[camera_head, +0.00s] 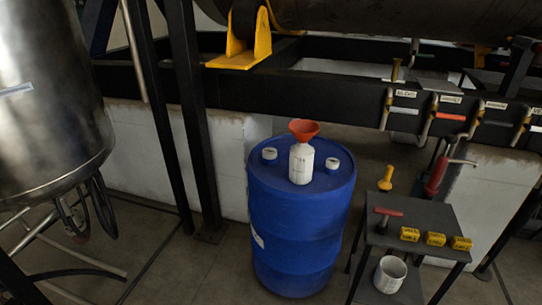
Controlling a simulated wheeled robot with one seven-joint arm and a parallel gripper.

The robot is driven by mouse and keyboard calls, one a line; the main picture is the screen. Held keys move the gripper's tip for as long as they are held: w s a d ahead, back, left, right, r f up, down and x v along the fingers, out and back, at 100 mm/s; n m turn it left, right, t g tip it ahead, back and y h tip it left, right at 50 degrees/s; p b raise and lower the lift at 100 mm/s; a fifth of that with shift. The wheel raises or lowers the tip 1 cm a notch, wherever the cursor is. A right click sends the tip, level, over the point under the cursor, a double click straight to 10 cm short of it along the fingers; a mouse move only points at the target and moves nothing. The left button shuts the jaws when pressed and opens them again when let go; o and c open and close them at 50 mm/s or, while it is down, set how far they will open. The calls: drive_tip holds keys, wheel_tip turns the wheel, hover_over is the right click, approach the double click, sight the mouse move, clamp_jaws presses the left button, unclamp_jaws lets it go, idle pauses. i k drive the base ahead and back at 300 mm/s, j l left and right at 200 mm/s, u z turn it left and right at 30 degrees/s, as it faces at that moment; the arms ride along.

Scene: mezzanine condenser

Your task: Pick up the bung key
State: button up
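A small tool with a red T-shaped handle (388,212), which looks like the bung key, is at the left end of the small dark table (420,216). Its lower part is dark and hard to make out against the tabletop. My gripper is not in view.
A blue drum (300,230) stands left of the table, with a white bottle (301,166), an orange funnel (304,128) and two white caps on top. Several yellow blocks (435,239) line the table's front; a yellow tool (385,178) is behind. A white bucket (390,274) sits below.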

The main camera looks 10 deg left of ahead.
sight(386, 212)
drive_tip(key=i+l+u, duration=0.25)
drive_tip(key=i+u, duration=0.25)
drive_tip(key=i+l+u, duration=0.65)
drive_tip(key=l+u, duration=0.3)
